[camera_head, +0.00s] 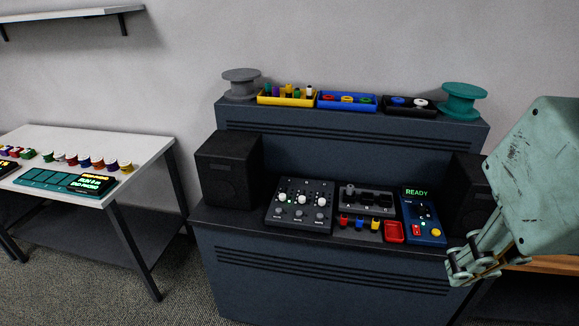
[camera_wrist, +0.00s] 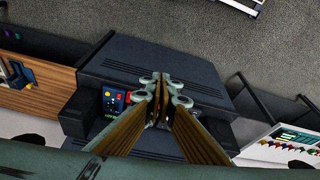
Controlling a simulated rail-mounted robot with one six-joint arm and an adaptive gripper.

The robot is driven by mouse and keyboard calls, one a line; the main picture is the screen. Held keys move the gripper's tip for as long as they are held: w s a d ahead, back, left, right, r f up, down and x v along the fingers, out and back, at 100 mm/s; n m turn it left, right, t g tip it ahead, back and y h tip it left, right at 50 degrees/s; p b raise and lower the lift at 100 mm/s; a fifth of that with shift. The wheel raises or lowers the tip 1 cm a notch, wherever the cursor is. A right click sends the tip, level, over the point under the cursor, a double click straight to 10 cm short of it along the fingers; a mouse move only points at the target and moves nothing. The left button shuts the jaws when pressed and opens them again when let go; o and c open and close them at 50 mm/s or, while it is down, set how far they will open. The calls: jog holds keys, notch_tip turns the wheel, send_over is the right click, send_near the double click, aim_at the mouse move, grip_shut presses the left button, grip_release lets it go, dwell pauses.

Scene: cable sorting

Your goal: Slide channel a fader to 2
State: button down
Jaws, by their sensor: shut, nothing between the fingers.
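A dark mixer panel (camera_head: 309,190) lies on the console shelf, left of centre. It has three columns, each with a white cap and a grey round button below. The leftmost white cap (camera_head: 283,197) sits in the left column, which seems to be channel a; its lettering and scale are too small to read. My gripper (camera_head: 463,268) is shut and empty, well to the right of the mixer and in front of the console, touching nothing. In the wrist view my gripper (camera_wrist: 161,82) shows closed fingers, which hide most of the mixer area.
A grey switch unit (camera_head: 366,200) with coloured plugs and a blue panel (camera_head: 423,218) reading READY lie right of the mixer. Black speakers (camera_head: 229,168) flank them. Coloured trays (camera_head: 346,100) and spools stand on the upper ledge. A white table (camera_head: 130,145) is at left.

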jog(key=c, duration=3.3)
grip_release()
jog(key=shift+c, duration=0.2)
